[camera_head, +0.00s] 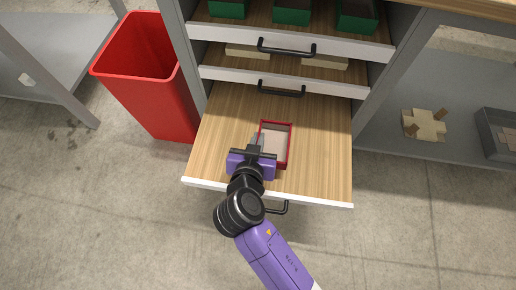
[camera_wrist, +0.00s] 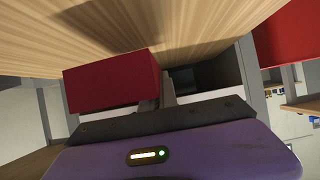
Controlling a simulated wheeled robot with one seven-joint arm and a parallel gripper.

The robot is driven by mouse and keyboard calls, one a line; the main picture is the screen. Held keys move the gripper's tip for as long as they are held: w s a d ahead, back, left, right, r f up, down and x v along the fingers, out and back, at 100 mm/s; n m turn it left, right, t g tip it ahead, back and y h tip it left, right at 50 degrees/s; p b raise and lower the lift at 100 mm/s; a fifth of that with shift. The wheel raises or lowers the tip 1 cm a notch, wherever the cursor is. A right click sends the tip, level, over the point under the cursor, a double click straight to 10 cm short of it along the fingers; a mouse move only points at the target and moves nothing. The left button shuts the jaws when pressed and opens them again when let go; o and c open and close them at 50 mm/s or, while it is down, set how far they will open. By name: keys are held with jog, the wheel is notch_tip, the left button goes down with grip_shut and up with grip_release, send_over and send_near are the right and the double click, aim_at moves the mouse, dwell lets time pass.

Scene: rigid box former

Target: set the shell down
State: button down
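The shell is a red, open-topped rectangular box with a pale inside (camera_head: 276,142). It is over the wooden bottom of the pulled-out lowest drawer (camera_head: 222,125), right of the middle. My gripper (camera_head: 258,139) reaches in from the drawer's front and is shut on the shell's left wall. In the wrist view one red outer side of the shell (camera_wrist: 110,80) shows beside the grey fingers (camera_wrist: 160,92). A dark shadow lies on the wood near it. I cannot tell whether the shell's underside touches the drawer bottom.
Two less-opened drawers (camera_head: 290,42) above hold green boxes and pale flat pieces. The drawer's white front edge (camera_head: 310,201) passes under my arm. A red bin (camera_head: 145,75) stands at left. A cross-shaped blank (camera_head: 424,125) and grey tray (camera_head: 490,135) are at right. Wood left of the shell is clear.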

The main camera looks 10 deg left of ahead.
jog(key=shift+f+b, duration=0.8)
jog(key=shift+f, duration=1.4)
jog(key=shift+f, duration=0.15)
jog(key=c, duration=1.6)
grip_release()
jog(key=shift+c, duration=0.2)
jog(key=shift+r, duration=0.25)
jog(key=p+v, duration=0.3)
jog(key=v, duration=0.9)
jog(key=shift+f, duration=0.1)
